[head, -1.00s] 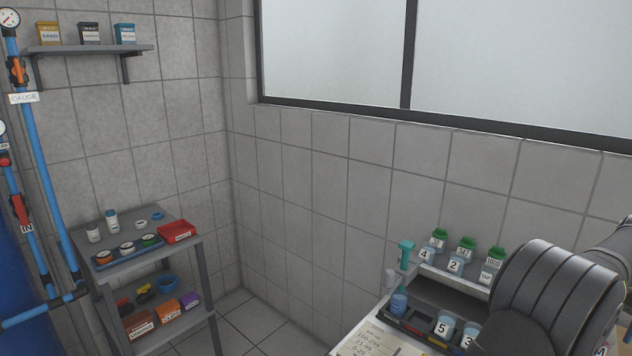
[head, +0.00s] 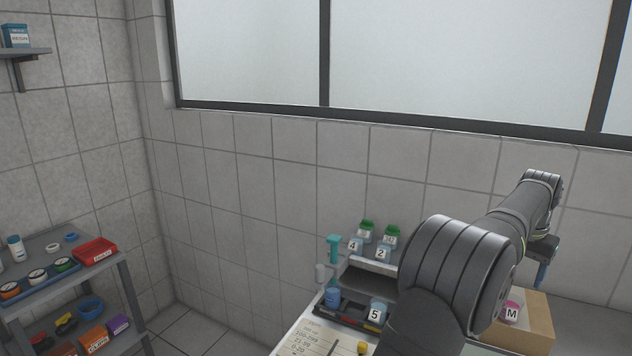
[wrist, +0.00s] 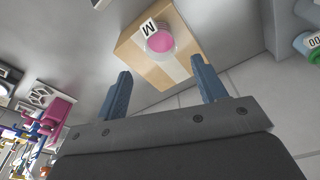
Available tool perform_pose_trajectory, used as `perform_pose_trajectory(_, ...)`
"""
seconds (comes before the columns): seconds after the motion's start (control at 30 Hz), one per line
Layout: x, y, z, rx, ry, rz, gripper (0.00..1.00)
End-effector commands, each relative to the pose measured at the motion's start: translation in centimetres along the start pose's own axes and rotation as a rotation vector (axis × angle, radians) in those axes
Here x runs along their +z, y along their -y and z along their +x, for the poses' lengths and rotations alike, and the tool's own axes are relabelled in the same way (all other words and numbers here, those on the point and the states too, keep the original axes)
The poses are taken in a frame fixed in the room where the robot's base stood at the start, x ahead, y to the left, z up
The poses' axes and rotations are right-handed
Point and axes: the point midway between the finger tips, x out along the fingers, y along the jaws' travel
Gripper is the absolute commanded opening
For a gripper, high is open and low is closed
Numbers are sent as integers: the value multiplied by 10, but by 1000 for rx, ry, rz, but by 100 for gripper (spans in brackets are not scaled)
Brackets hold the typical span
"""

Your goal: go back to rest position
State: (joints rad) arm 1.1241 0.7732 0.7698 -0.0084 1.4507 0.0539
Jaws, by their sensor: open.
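My gripper (wrist: 158,92) is open in the wrist view, its two blue fingers wide apart with nothing between them. It also shows in the head view (head: 541,272) at the right, held above the bench, with my arm reaching across to it.
A grey shelf cart (head: 125,270) stands left. The tiled wall and window are behind.

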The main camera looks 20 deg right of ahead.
Motion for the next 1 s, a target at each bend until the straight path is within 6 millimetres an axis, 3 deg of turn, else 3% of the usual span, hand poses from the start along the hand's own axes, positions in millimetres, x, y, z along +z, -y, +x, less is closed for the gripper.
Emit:
perform_pose_trajectory(0.4,0,0,85,0,2,1,65)
perform_pose_trajectory(0.63,-8,0,38,0,-6,0,65)
perform_pose_trajectory(1.0,17,-61,-3,0,-4,4,65)
